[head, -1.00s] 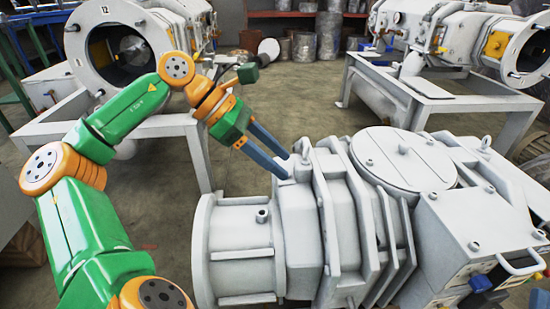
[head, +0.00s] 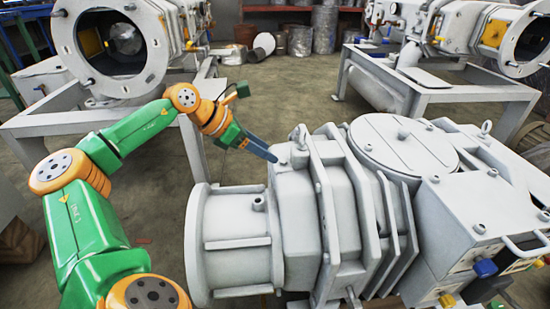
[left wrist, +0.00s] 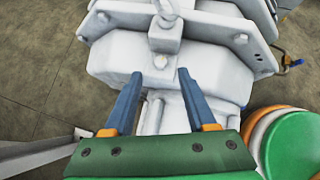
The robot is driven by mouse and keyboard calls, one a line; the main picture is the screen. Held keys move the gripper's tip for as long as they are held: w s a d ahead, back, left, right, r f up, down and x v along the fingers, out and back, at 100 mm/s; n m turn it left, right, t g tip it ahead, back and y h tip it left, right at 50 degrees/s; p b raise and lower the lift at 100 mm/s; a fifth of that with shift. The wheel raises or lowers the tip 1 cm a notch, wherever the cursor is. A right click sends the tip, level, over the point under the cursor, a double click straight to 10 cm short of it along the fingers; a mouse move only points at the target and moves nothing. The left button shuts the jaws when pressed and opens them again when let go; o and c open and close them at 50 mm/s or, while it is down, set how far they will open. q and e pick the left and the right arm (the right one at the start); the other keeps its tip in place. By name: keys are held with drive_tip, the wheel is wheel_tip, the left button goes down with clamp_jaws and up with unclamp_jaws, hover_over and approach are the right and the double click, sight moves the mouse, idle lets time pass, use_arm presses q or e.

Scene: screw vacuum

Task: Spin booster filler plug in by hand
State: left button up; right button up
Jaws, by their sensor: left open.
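The grey booster (head: 345,215) lies at centre right in the head view, with a round flanged end at left. My left gripper (head: 275,158) points down and right at the booster's top, beside an upright lug (head: 300,137). In the left wrist view its two blue fingers are apart, with nothing between the tips (left wrist: 160,73). A small grey plug-like head (left wrist: 160,62) sits on the casing just beyond the tips, roughly centred between them. I cannot tell if the fingers touch the casing. My right gripper is out of view.
A large open-ended grey vessel (head: 112,50) on a stand is at back left. Another vessel (head: 465,40) on a stand (head: 440,92) is at back right. Drums (head: 300,40) stand far behind. The floor (head: 285,90) between the stands is clear.

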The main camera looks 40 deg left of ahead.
sight(283, 161)
use_arm(q)
drive_tip(key=x, duration=0.4)
drive_tip(key=shift+w+d+f, duration=0.1)
drive_tip(key=shift+w+f, duration=0.05)
